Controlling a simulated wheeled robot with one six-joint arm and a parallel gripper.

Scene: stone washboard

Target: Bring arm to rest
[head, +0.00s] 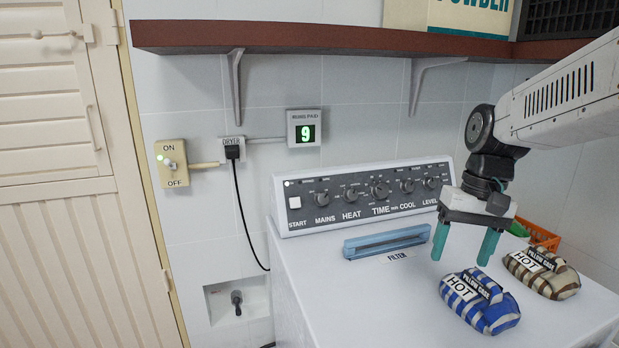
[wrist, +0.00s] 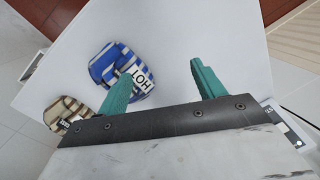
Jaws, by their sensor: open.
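My gripper (head: 464,246) hangs from my arm above the right part of the white dryer top (head: 330,290). Its two teal fingers are apart with nothing between them. A blue-and-white striped pouch labelled HOT (head: 478,302) lies on the dryer top, just below and in front of the fingers. A brown-and-cream striped pouch, also labelled HOT (head: 541,273), lies to its right. In the wrist view the fingers (wrist: 160,90) are spread. The blue pouch (wrist: 112,66) lies beyond the left finger, and the brown pouch (wrist: 62,113) is partly hidden behind the gripper.
The dryer's control panel (head: 365,195) and a blue filter handle (head: 387,242) are at the back. An orange basket (head: 541,235) stands behind the brown pouch. A red-brown shelf (head: 320,38) runs above. A wall switch (head: 172,163) and display (head: 304,128) are at left.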

